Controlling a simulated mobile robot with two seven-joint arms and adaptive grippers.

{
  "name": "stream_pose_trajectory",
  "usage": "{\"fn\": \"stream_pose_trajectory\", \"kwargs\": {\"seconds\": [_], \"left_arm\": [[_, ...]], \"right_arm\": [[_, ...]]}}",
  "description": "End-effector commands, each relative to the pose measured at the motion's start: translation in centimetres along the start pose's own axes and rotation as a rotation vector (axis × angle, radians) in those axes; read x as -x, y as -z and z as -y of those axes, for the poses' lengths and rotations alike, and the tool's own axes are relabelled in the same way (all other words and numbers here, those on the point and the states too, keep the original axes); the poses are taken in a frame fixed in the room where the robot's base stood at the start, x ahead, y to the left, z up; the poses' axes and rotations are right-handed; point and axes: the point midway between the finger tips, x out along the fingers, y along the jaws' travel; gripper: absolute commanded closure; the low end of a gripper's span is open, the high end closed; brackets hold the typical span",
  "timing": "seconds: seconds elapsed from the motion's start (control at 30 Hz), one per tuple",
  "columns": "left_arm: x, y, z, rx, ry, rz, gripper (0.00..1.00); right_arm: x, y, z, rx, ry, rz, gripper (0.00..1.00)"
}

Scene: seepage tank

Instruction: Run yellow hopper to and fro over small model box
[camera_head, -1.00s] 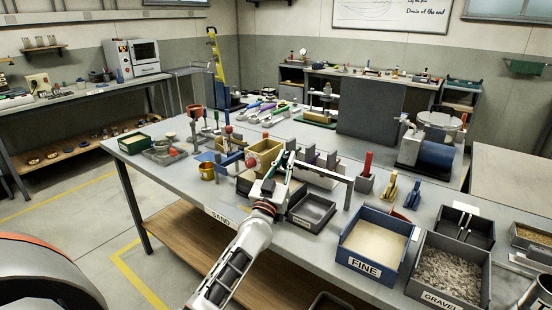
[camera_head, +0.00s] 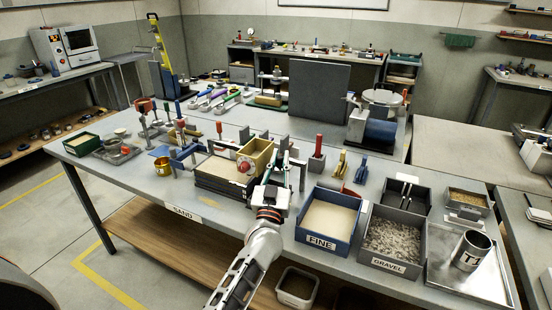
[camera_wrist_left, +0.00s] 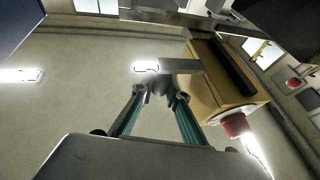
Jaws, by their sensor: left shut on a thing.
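The yellow hopper (camera_head: 256,157) is an open-topped box with a red round knob on its front. In the head view it is at the right part of the small model box (camera_head: 222,184), a low dark-walled box with a pale top surface. The gap between them is hard to judge. My left gripper (camera_head: 278,172) is just right of the hopper, shut on its grey handle. In the left wrist view the teal fingers (camera_wrist_left: 160,100) close at a grey bar running to the hopper (camera_wrist_left: 215,75). My right gripper is not in view.
The blue FINE bin (camera_head: 325,241) and the grey GRAVEL bin (camera_head: 395,261) stand to the right. A gold cup (camera_head: 162,166) and blue clamp parts (camera_head: 187,155) are at the left. A red-handled block (camera_head: 317,160) stands behind. The front-left bench top is bare.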

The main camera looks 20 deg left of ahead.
Motion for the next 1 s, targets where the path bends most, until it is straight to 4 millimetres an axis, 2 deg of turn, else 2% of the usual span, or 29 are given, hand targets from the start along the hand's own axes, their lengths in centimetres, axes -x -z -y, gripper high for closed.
{"fn": "stream_pose_trajectory", "kwargs": {"seconds": [0.17, 0.2, 0.23, 0.27, 0.67, 0.87, 1.0], "left_arm": [[0.0, 0.1, -0.1, 0.0, -0.001, -0.001, 1.0], [0.0, 0.1, 0.0, 0.0, -0.001, -0.001, 0.78], [0.0, 0.1, 0.0, 0.0, -0.001, -0.001, 0.7], [0.0, 0.0, 0.0, 0.0, -0.001, -0.001, 0.68], [0.4, 0.0, 0.0, 0.0, 0.0, 0.001, 0.68], [3.1, 0.6, -0.1, 0.003, -0.001, 0.002, 0.68], [5.9, 1.8, 0.0, 0.003, 0.0, 0.003, 0.68]], "right_arm": [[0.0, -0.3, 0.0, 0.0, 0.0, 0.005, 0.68], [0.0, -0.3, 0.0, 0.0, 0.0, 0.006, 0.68], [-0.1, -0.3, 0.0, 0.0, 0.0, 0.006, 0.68], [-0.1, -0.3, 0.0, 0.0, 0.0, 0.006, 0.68], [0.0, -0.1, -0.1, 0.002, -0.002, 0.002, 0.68], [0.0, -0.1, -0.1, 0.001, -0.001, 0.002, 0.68], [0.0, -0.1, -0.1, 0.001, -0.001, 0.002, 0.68]]}}
